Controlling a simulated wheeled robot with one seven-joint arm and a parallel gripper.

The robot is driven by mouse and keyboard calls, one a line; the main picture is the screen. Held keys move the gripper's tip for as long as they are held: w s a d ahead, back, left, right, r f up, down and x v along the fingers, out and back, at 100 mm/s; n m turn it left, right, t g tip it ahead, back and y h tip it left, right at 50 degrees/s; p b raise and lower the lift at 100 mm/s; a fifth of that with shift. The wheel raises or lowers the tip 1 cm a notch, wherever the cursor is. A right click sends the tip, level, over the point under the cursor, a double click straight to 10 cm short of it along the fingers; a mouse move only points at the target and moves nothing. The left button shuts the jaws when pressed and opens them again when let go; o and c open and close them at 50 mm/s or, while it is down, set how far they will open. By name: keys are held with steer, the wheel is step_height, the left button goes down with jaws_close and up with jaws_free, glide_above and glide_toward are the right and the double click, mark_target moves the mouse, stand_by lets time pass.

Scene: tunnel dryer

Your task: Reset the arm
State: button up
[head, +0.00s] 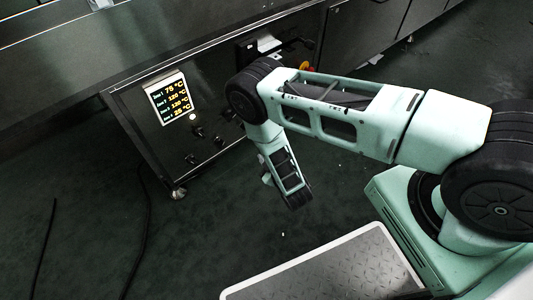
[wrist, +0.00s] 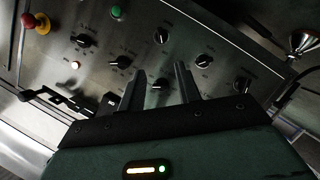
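My gripper (wrist: 161,80) shows in the wrist view with its two fingers apart and nothing between them. It points at the dryer's steel control panel (wrist: 215,45), which carries several black knobs. The distance from fingertips to panel is hard to judge, and no contact can be made out. In the head view my arm reaches left from its base, bends at the elbow in front of the dryer's panel (head: 130,105), and hangs down from there. The gripper's fingers cannot be made out in that view.
The panel has a lit temperature display (head: 170,98), a green button (wrist: 117,11) and a red emergency stop (wrist: 29,20) on yellow. A machine foot (head: 178,193) stands on the dark floor. Black cables (head: 143,230) lie at the left. The floor below my forearm looks clear.

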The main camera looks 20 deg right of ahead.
steer(key=w+a+r+m+g, duration=0.3)
steer(key=w+a+r+g, duration=0.15)
steer(key=a+r, duration=0.45)
steer(key=s+a+r+g+y, duration=0.1)
steer(key=s+a+r+g, duration=0.15)
steer(key=r, duration=0.55)
steer(key=s+a+r+g+y, duration=0.2)
steer(key=s+a+r, duration=0.15)
steer(key=r, duration=0.35)
steer(key=s+r+g, duration=0.4)
steer(key=s+r, duration=0.8)
steer(key=s+d+r+n+g+h, duration=0.1)
steer(key=s+d+r+h, duration=0.1)
steer(key=s+d+r, duration=0.3)
steer(key=s+d+r+g+h, duration=0.1)
steer(key=s+d, duration=0.3)
steer(key=s, duration=0.3)
step_height(320, 180, up, 34)
steer(key=p, duration=3.3)
steer(key=shift+a+p, duration=0.35)
